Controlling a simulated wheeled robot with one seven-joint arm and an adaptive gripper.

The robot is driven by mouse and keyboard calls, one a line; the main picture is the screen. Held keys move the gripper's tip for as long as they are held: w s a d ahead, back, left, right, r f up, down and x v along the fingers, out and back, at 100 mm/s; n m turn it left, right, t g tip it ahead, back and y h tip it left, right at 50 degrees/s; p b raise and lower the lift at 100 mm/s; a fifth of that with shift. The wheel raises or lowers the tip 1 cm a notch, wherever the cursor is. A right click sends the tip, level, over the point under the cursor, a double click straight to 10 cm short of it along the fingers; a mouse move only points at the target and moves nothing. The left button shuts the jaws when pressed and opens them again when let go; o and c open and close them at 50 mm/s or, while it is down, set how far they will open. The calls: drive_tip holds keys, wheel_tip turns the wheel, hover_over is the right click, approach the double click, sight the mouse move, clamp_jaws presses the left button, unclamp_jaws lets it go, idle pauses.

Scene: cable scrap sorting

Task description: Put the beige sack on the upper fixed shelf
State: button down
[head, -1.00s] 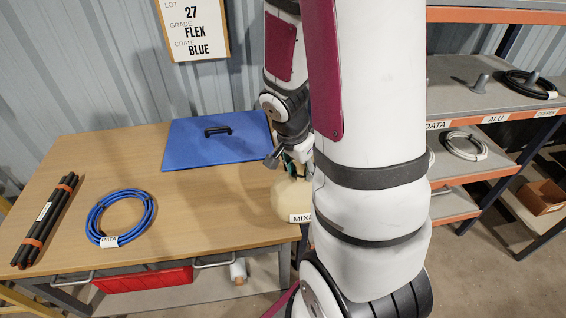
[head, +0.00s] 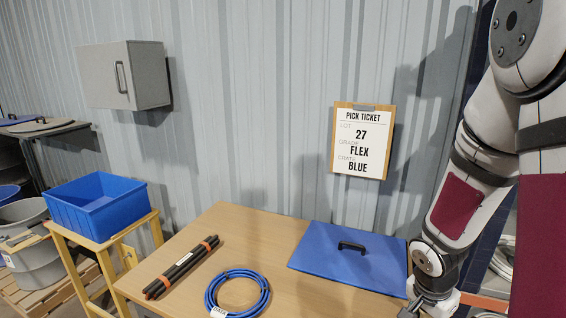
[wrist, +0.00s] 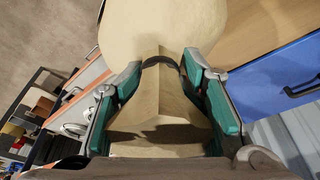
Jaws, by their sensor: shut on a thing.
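The beige sack (wrist: 145,28) fills the upper middle of the wrist view. My gripper (wrist: 162,68) is shut on its gathered cloth, with a green-padded finger on each side. In the head view my wrist is at the lower right, and the gripper's fingers and the sack are out of sight. Part of the shelving, an orange shelf edge (head: 484,301), shows behind my arm at the lower right. Shelving with an orange edge (wrist: 70,92) also shows at the left of the wrist view. I cannot tell which level is the upper fixed shelf.
The wooden table (head: 300,300) holds a blue lid (head: 330,262) with a black handle, a blue cable coil (head: 238,292) and a bundle of black rods (head: 182,267). A blue crate (head: 97,207) stands on a yellow stand at left. A grey cabinet (head: 125,75) hangs on the wall.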

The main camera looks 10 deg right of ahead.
drive_tip(key=w+a+f+n+t+y, duration=0.2)
drive_tip(key=w+a+n+y, duration=0.1)
drive_tip(key=w+a+n, duration=1.1)
drive_tip(key=w+a, duration=0.5)
drive_tip(key=a, duration=0.1)
drive_tip(key=shift+w+f+n, duration=0.15)
drive_tip(key=shift+f+n, duration=0.05)
drive_tip(key=shift+n, duration=0.1)
drive_tip(key=shift+r, duration=0.1)
